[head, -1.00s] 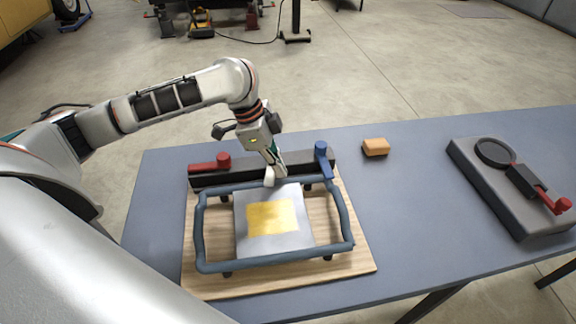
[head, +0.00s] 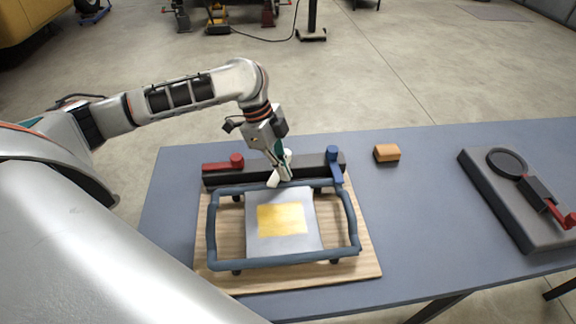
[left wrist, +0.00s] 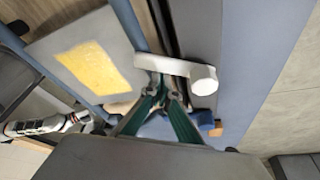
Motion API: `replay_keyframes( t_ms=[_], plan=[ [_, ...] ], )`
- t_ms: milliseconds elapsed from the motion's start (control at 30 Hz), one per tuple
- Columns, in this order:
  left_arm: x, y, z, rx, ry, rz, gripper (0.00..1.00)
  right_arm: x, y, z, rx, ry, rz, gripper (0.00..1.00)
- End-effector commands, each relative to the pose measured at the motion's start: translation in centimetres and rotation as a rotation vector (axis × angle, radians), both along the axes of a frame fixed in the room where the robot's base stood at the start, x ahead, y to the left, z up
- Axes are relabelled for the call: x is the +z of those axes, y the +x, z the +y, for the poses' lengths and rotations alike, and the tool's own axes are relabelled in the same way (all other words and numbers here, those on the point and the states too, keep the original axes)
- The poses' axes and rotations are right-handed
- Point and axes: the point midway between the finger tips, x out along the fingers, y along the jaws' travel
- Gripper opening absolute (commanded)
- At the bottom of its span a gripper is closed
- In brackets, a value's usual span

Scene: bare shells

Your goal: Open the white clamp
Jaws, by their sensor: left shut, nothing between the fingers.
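The white clamp (head: 273,182) is on the dark bar at the back of the wooden board, between a red and a blue clamp. In the left wrist view its white lever (left wrist: 180,67) runs across the picture to a round knob. My left gripper (head: 287,177) is shut and empty, with its fingertips right at the lever. In the left wrist view the green-sided fingers (left wrist: 164,86) meet at the lever's side; whether they touch it I cannot tell. The gripper hides part of the clamp in the head view. My right gripper is not in view.
A blue tubular frame (head: 213,232) surrounds a grey plate (head: 312,234) with a yellow patch. The red clamp (head: 236,160) and blue clamp (head: 333,155) flank the white one. Table between is clear.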

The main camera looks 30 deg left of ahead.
Motion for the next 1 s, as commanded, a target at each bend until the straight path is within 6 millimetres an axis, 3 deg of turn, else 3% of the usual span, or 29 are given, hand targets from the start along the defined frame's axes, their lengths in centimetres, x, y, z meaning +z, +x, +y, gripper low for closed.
replay_keyframes(
  t_ms=[200, 1000],
  plan=[
    [0.0, -0.3, 1.2, -0.203, 0.002, 0.000, 0.00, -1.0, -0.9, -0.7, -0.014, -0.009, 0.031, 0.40],
    [0.0, 0.0, 5.2, -0.913, 0.001, -0.001, 0.00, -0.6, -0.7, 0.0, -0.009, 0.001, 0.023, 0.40]
  ],
)
